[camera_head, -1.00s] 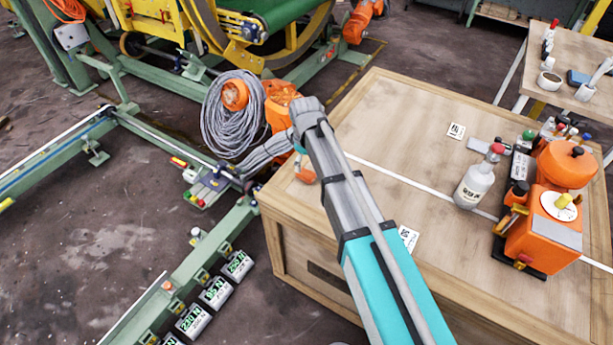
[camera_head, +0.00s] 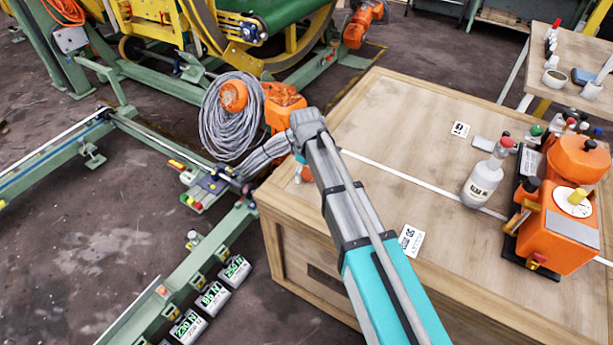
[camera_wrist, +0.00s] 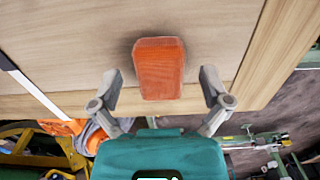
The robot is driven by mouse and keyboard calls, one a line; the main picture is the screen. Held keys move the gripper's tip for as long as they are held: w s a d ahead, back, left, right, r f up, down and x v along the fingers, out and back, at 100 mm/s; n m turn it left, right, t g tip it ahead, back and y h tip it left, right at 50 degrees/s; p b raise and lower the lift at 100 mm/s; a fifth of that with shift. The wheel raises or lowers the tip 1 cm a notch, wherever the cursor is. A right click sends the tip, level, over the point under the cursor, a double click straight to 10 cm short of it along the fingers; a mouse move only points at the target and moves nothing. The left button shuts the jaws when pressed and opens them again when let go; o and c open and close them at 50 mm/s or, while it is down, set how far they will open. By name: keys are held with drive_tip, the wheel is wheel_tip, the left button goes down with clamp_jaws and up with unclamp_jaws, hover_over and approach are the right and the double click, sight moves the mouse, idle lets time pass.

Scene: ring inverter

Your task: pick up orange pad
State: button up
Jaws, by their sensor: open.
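The orange pad (camera_wrist: 159,68) is a block with rounded corners and a worn face. In the wrist view it lies on the wooden crate top (camera_wrist: 60,35), near the crate's edge. My gripper (camera_wrist: 160,76) is open, with one grey finger to the left and one to the right of the pad. A gap shows on both sides, and the fingers do not grip it. How high the fingers are above the wood I cannot tell. In the head view my arm hides most of this corner of the crate (camera_head: 400,115).
A white bottle (camera_head: 482,182) and an orange device (camera_head: 558,230) stand at the crate's right side. A green frame (camera_head: 225,235) and a coil of grey cable (camera_head: 230,125) lie left of the crate. The crate's middle is mostly clear.

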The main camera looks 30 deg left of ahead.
drive_tip(key=shift+c, duration=0.3)
drive_tip(key=c, duration=1)
